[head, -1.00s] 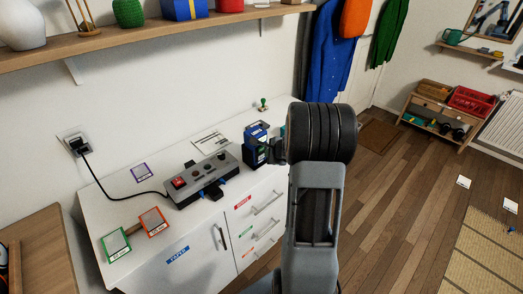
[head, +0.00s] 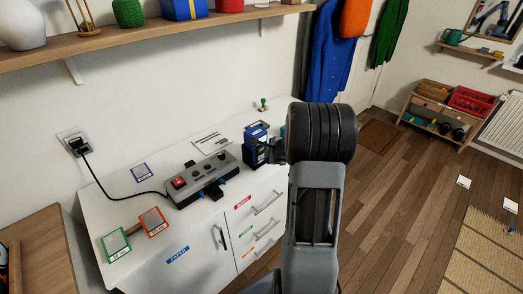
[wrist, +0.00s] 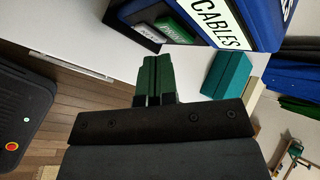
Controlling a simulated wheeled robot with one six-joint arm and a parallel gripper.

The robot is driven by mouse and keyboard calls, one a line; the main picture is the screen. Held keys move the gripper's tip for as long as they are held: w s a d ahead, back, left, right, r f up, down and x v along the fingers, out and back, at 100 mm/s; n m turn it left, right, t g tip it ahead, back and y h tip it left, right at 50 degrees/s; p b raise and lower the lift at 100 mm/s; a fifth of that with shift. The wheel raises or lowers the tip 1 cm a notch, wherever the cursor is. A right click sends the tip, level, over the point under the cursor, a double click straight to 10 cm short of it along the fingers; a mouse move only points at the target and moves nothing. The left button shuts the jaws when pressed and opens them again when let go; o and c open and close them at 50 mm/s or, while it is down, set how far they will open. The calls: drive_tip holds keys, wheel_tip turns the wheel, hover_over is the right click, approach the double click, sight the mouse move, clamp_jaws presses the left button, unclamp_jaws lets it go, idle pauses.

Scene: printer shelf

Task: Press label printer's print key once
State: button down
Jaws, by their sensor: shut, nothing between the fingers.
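The label printer (head: 254,148) is a blue and dark device at the right part of the white cabinet top. In the wrist view its blue body (wrist: 262,22) fills the upper right, with a white label reading "CABLES" (wrist: 222,24). A green key marked "PRINT" (wrist: 174,31) sits beside a light key (wrist: 149,38) on its dark face. My gripper (wrist: 155,58) is shut and empty, its fingertips just below the keys in the picture; contact is not visible. In the head view my gripper (head: 273,152) is close to the printer's right side, partly hidden by my arm.
A grey control box (head: 203,178) with a red switch stands left of the printer, its cable running to a wall socket (head: 76,143). A teal block (wrist: 228,73) lies beside the printer. A shelf (head: 150,42) hangs above.

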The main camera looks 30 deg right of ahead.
drive_tip(key=shift+w+a, duration=0.15)
drive_tip(key=shift+w, duration=0.6)
idle(0.7)
drive_tip(key=shift+s, duration=0.1)
drive_tip(key=shift+s+b, duration=0.55)
drive_tip(key=shift+s, duration=0.15)
drive_tip(key=shift+d, duration=0.2)
drive_tip(key=shift+s+d+b, duration=0.2)
drive_tip(key=shift+s+b, duration=0.2)
drive_tip(key=shift+s, duration=0.85)
drive_tip(key=shift+s+d+b, duration=0.2)
drive_tip(key=shift+s+b, duration=0.2)
drive_tip(key=shift+s, duration=0.8)
